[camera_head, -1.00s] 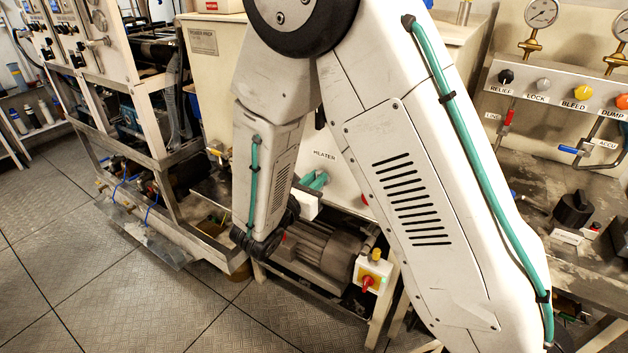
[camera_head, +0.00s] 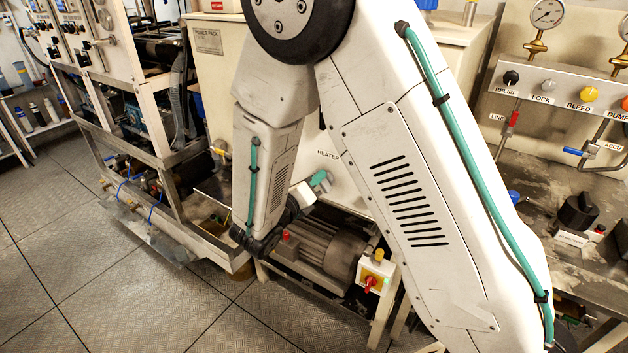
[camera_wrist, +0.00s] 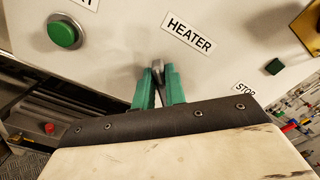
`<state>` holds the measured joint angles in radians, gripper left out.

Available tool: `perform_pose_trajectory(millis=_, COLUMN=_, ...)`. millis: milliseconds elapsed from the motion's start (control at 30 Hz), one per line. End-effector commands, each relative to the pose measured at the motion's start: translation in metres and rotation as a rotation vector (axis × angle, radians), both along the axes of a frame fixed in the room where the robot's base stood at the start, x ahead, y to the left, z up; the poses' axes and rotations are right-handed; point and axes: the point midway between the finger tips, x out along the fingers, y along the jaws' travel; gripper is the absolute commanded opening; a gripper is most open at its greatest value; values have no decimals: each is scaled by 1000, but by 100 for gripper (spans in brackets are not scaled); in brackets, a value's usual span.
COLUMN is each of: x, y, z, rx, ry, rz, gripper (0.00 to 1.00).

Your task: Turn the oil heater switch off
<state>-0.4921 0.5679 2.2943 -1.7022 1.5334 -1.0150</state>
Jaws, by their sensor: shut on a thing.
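The heater switch (camera_wrist: 158,70) is a small grey lever on a white panel, just below the HEATER label (camera_wrist: 189,32) in the wrist view. My gripper (camera_wrist: 158,82) has its two green fingers closed on the lever, one finger on each side. In the head view my gripper (camera_head: 321,182) shows as a green tip at the panel, below the HEATER label (camera_head: 328,155). My own arm hides most of the panel there, and the lever cannot be made out in that view.
A motor (camera_head: 322,247) and a red rotary switch on a yellow box (camera_head: 372,280) stand below. Floor at the left is clear.

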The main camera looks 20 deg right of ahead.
Motion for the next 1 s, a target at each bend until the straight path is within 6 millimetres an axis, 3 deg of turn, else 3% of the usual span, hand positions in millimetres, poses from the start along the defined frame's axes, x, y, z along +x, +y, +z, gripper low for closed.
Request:
perform_pose_trajectory(millis=600, x=3, y=1, z=-9, rx=-334, ry=463, rz=-7, gripper=0)
perform_pose_trajectory(millis=1000, x=3, y=1, z=-13, rx=-466, ry=647, rz=-7, gripper=0)
